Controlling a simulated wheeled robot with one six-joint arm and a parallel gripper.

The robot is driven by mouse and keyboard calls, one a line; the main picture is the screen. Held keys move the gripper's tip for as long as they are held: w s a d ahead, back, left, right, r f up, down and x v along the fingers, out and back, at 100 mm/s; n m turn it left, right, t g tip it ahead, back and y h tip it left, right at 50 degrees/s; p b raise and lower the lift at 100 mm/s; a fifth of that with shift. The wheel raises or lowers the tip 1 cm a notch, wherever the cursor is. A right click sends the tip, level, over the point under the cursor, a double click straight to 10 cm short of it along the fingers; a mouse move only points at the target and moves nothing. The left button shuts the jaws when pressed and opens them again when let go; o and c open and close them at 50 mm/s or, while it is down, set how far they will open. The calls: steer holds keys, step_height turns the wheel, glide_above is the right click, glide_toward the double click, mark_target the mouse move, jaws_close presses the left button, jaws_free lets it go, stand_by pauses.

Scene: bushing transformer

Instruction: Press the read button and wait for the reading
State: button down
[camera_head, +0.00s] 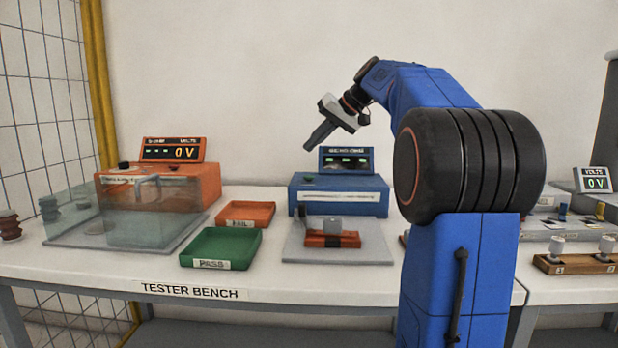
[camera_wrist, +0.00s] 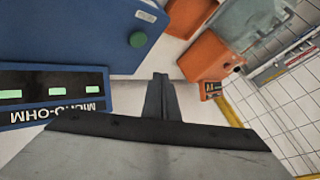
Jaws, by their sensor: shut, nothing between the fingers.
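The blue micro-ohm meter (camera_head: 340,198) stands on the bench, its tilted display (camera_head: 346,160) lit with green marks. The display also shows upside down in the wrist view (camera_wrist: 55,93). A round green button (camera_wrist: 138,40) sits on the meter's top near a small label; it looks small in the head view (camera_head: 309,179). My gripper (camera_head: 312,146) is shut and empty, above and a little left of the meter. In the wrist view its closed fingertips (camera_wrist: 160,78) are beside the meter's edge, apart from the button in the picture.
A grey plate (camera_head: 290,254) with an orange fixture (camera_head: 332,241) lies before the meter. The green PASS tray (camera_head: 215,240) and orange FAIL tray (camera_head: 247,207) lie left. Further left stands an orange volts tester (camera_head: 175,190) reading 0 V, behind a clear guard (camera_head: 120,215).

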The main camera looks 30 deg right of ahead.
mark_target(313, 176)
steer(key=shift+f, duration=2.9)
steer(key=shift+f, duration=0.1)
steer(key=shift+f, duration=0.35)
steer(key=shift+f, duration=0.5)
stand_by(0.6)
steer(key=shift+r, duration=0.95)
steer(key=shift+r, duration=2.5)
